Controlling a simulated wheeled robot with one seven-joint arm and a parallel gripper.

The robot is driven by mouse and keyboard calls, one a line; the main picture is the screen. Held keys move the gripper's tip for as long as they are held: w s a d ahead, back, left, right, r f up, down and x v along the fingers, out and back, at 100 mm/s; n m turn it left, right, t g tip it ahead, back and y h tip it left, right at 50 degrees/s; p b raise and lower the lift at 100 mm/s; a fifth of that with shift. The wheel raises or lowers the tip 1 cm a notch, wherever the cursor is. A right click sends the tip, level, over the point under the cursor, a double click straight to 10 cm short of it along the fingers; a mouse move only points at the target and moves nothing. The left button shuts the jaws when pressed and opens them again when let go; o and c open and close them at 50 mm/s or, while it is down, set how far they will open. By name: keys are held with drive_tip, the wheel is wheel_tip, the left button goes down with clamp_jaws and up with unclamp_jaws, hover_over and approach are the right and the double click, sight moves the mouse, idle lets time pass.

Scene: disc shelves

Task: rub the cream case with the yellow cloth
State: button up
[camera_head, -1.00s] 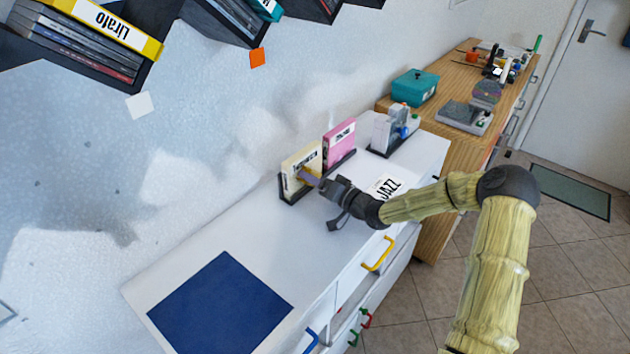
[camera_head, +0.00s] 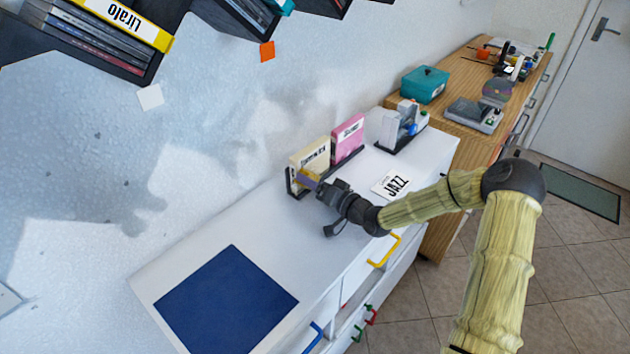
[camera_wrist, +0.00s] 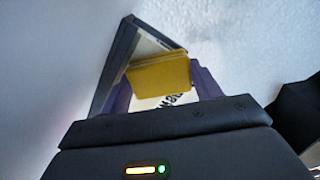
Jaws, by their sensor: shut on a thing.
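The cream case (camera_head: 313,154) stands upright in a dark stand on the white cabinet top, left of a pink case. My gripper (camera_head: 308,181), with purple fingers, is at the lower front of the cream case. It is shut on the yellow cloth, a small folded pad that shows clearly in the wrist view (camera_wrist: 160,75) between the fingers (camera_wrist: 163,84). Part of the case's lettered label (camera_wrist: 150,104) shows below the cloth there. The cloth is against or very close to the case's face; contact cannot be told for certain.
The pink case (camera_head: 348,138) stands close to the right. A dark rack (camera_head: 400,143) and a white JAZZ card (camera_head: 391,186) are further right. A blue mat (camera_head: 226,303) lies at the front left, with bare white top between. Wall shelves with discs (camera_head: 95,40) hang above.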

drive_tip(key=shift+p+v, duration=0.5)
drive_tip(key=shift+v, duration=2.55)
drive_tip(key=shift+v, duration=1.25)
drive_tip(key=shift+s+d, duration=0.1)
drive_tip(key=shift+d, duration=0.1)
